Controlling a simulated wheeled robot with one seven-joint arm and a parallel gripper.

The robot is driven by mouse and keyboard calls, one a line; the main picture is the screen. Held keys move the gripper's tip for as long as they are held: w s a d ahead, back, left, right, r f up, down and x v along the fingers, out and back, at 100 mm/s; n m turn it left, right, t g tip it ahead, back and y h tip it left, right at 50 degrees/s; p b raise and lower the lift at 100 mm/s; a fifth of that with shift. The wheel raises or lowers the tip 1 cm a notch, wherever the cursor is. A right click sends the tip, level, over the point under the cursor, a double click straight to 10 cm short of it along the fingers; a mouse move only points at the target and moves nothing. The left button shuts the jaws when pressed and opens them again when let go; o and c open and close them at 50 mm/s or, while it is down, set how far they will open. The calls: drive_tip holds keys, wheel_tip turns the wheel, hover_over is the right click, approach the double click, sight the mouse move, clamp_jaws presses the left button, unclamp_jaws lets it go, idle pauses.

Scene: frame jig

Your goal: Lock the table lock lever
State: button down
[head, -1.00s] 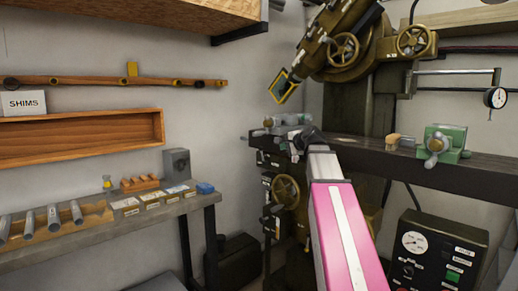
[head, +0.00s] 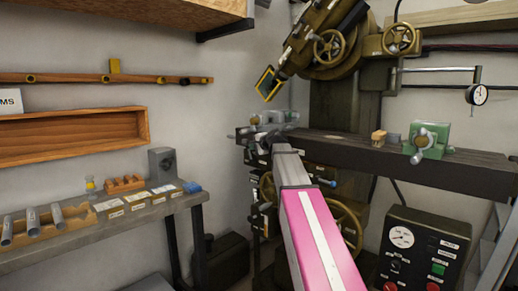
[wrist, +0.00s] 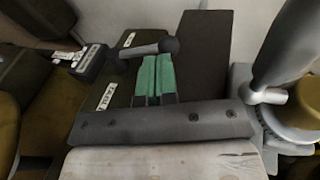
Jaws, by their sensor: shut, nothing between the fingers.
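In the wrist view my gripper (wrist: 158,98) has its two green-padded fingers together, with nothing between them. A grey lever rod (wrist: 140,50) with a dark round knob (wrist: 169,45) lies across the picture just beyond the fingertips. The fingertips are close to the rod; I cannot tell whether they touch it. In the head view my arm hides the fingers and most of the lever.
In the head view the machine table (head: 400,160) carries a green vise (head: 428,140). A handwheel (head: 348,225) and a control box (head: 425,250) are below it. A workbench (head: 150,215) stands left. In the wrist view a large grey part (wrist: 290,50) rises at the right.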

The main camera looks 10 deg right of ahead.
drive_tip(key=shift+w+a, duration=0.25)
drive_tip(key=shift+w, duration=0.2)
drive_tip(key=shift+w+a+r, duration=0.1)
drive_tip(key=shift+w+a, duration=0.25)
drive_tip(key=shift+w, duration=0.1)
drive_tip(key=shift+s, duration=0.15)
